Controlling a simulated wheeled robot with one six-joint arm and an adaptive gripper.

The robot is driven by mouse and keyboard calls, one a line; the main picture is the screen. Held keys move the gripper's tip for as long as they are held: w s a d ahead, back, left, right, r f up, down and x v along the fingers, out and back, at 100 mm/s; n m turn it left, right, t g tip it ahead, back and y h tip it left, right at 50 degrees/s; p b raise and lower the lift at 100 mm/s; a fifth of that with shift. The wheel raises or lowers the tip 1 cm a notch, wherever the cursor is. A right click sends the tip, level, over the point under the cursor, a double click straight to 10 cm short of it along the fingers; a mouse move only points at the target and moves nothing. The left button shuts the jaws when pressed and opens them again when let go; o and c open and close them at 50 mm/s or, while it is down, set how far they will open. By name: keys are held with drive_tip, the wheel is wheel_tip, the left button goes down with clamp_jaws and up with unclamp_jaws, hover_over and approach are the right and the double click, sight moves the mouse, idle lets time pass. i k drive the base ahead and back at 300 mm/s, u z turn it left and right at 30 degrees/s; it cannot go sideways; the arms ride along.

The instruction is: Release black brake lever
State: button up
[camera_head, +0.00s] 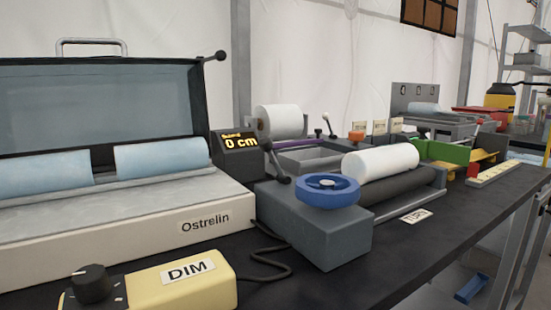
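A short black lever with a round knob (281,178) sits at the back left of a grey machine (320,240), beside a blue handwheel (327,190). A white roll (381,162) lies on the machine's dark roller (400,192). A display (238,143) behind the lever reads "0 cm". My gripper is not in view.
A yellow "DIM" box (190,282) with a black dial and a loose cable (265,265) lie in front. The black bench's (440,240) front right is clear.

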sight(265, 143)
drive_tip(key=u, duration=0.05)
drive_tip(key=k, duration=0.5)
drive_tip(key=u, duration=1.7)
drive_tip(key=k, duration=0.85)
drive_tip(key=z, duration=1.6)
drive_tip(key=i, duration=0.5)
